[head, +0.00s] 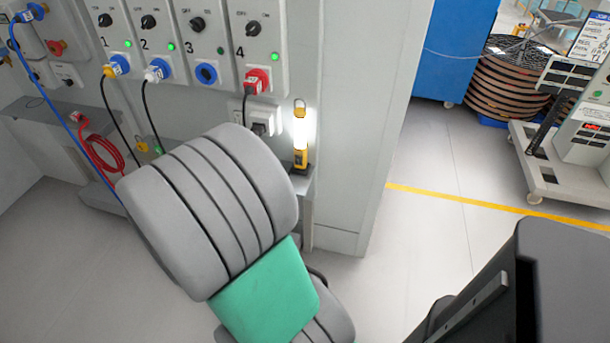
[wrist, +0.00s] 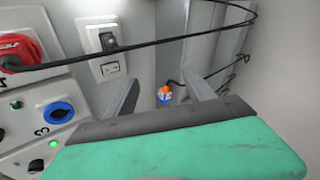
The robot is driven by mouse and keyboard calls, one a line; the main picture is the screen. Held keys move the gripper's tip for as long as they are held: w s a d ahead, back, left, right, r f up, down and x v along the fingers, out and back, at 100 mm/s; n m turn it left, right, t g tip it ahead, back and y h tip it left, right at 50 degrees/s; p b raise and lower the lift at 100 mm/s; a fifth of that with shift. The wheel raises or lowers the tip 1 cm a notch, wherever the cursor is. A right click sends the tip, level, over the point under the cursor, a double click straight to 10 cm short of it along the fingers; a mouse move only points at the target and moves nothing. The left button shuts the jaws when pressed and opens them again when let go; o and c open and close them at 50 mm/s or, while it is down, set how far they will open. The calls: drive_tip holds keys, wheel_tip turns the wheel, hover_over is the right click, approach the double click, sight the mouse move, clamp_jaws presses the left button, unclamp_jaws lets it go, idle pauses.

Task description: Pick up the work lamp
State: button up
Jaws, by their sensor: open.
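The work lamp (head: 300,135) stands upright at the right end of a narrow grey shelf against the wall panel. It has a glowing white tube, a yellow and black base and a yellow top with a dark hook. I cannot make it out in the wrist view. In the head view my grey and green arm hides the gripper, and my arm's upper end lies just left of the lamp's base.
A white socket (head: 262,113) sits on the wall left of the lamp, with a red plug (head: 257,82) above it. Dark cables hang nearby; one dark line (wrist: 140,46) crosses the wrist view. A small orange and blue item (wrist: 164,94) shows beyond the fingers.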

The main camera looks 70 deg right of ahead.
drive_tip(key=s+d+f+n+g+h+b, duration=0.1)
drive_tip(key=s+d+f+n+h+b, duration=0.3)
drive_tip(key=d+f, duration=0.45)
drive_tip(key=n+h+b, duration=0.4)
drive_tip(key=n+b, duration=0.1)
drive_tip(key=n, duration=0.4)
approach(299, 155)
drive_tip(key=shift+w+d+f, duration=0.15)
drive_tip(key=shift+d+f, duration=0.05)
drive_tip(key=shift+d, duration=0.35)
drive_tip(key=shift+w+d+f, duration=0.15)
drive_tip(key=shift+d+f, duration=0.1)
drive_tip(key=shift+d, duration=0.25)
drive_tip(key=shift+n, duration=0.5)
drive_tip(key=d, duration=0.7)
drive_tip(key=shift+w+r, duration=0.2)
drive_tip(key=shift+w, duration=0.05)
drive_tip(key=shift+w+d+r, duration=0.1)
drive_tip(key=shift+d, duration=0.3)
drive_tip(key=shift+c, duration=0.4)
clamp_jaws()
drive_tip(key=shift+r, duration=0.1)
